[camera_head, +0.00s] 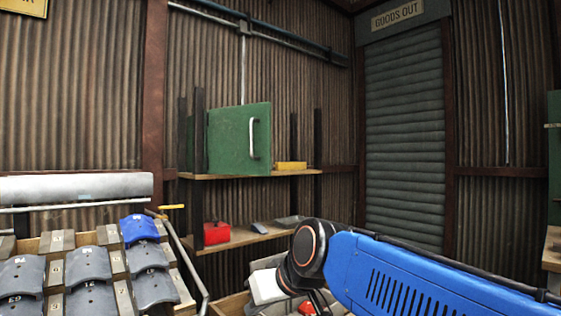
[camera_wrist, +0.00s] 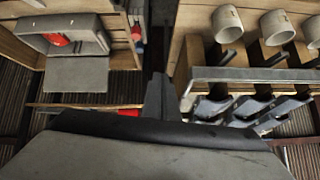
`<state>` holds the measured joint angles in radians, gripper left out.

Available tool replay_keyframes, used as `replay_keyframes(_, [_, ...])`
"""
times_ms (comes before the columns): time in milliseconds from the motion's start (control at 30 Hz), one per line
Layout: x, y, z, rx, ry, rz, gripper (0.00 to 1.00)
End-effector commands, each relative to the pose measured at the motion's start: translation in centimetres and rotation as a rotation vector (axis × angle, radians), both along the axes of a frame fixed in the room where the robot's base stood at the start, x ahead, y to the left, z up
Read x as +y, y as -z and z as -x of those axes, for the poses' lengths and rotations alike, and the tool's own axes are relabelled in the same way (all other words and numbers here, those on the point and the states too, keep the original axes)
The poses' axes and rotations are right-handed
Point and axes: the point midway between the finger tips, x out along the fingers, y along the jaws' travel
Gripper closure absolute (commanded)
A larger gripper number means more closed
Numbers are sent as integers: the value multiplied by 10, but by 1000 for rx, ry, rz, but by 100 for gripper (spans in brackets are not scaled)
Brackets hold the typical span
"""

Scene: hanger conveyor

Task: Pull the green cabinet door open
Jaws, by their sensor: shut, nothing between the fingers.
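The green cabinet door (camera_head: 232,142) stands upright on the upper wooden shelf in the head view. A pale vertical bar handle (camera_head: 253,138) is on its right side. A darker green strip shows to its left, and I cannot tell whether the door is slightly ajar. My gripper (camera_wrist: 157,88) shows as dark fingers in the middle of the wrist view, shut and empty. It points down at trays and wooden racks, away from the door. The door does not show in the wrist view. In the head view my arm crosses the lower right, below the shelf, and the fingertips are not clear.
A yellow block (camera_head: 291,166) lies beside the door on the upper shelf. A red box (camera_head: 216,233) stands on the lower shelf (camera_head: 240,239). Dark posts flank the shelves. Numbered grey hangers and a blue hanger (camera_head: 139,229) fill the lower left. Space before the door looks clear.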

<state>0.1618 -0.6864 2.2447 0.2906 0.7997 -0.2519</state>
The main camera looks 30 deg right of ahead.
Motion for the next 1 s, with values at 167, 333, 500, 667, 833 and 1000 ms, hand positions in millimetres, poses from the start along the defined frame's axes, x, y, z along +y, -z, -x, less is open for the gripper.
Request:
replay_keyframes(167, [7, 55, 27, 137, 7, -14, 100])
replay_keyframes(333, [10, 98, 49, 284, 45, -59, 100])
replay_keyframes(500, [12, 105, 51, 380, 101, -146, 100])
replay_keyframes(667, [14, 96, 42, 425, 144, -231, 100])
replay_keyframes(833, [13, 76, 23, 456, 188, -340, 100])
replay_keyframes(1000, [5, 40, -13, 469, 235, -498, 100])
